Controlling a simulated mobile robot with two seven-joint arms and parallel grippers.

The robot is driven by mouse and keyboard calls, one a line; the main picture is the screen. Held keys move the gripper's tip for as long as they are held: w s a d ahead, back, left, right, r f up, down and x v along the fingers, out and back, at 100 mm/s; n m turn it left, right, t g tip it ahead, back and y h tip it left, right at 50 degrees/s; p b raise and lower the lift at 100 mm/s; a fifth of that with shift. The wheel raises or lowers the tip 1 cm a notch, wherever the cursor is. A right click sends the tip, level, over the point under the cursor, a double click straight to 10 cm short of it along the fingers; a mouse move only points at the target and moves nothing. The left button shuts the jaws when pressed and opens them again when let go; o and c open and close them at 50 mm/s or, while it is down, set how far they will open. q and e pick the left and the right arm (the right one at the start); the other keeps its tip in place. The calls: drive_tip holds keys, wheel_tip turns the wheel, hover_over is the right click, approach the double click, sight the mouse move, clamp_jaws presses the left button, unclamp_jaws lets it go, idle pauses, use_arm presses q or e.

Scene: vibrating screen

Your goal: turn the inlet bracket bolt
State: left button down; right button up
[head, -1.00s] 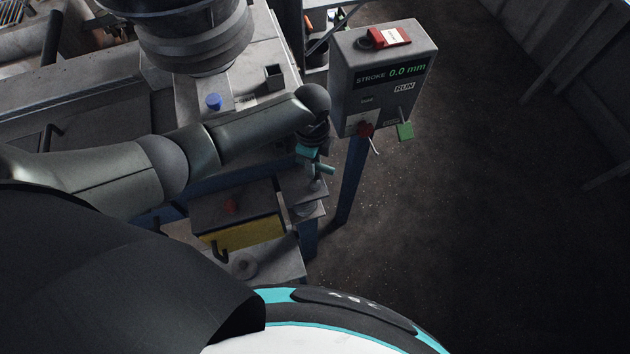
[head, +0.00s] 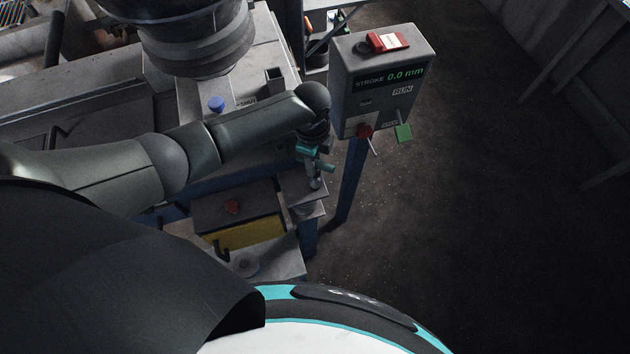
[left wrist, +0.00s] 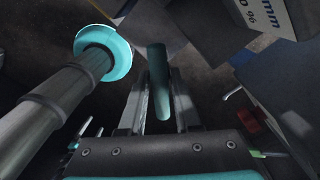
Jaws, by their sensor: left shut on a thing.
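My left gripper (head: 314,151) reaches in from the left and points down over a small corner ledge (head: 306,206) of the machine. It is shut on a teal bar, which shows upright between the two fingers in the left wrist view (left wrist: 157,78). In the head view the bar's teal end (head: 326,168) sticks out to the right, above a short grey post (head: 316,183). I cannot tell which part is the inlet bracket bolt; the gripper and wrist hide the spot. My right gripper is not in view.
A control box (head: 380,85) reading "STROKE 0.0 mm" and "RUN" stands on a blue post (head: 350,185) close to the right of the gripper. A yellow-fronted box (head: 245,233) lies below the arm. The floor (head: 470,200) to the right is clear.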

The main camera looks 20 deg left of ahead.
use_arm(q)
drive_tip(key=shift+r, duration=1.6)
drive_tip(key=shift+w+n+b, duration=0.25)
drive_tip(key=shift+n+b, duration=0.1)
drive_tip(key=shift+n, duration=0.05)
drive_tip(key=s+a+r+n+b, duration=0.3)
drive_tip(key=s+n+b, duration=0.3)
drive_tip(key=n+b, duration=1.2)
drive_tip(key=r+b, duration=0.1)
drive_tip(key=b, duration=0.4)
drive_tip(key=shift+a, duration=0.4)
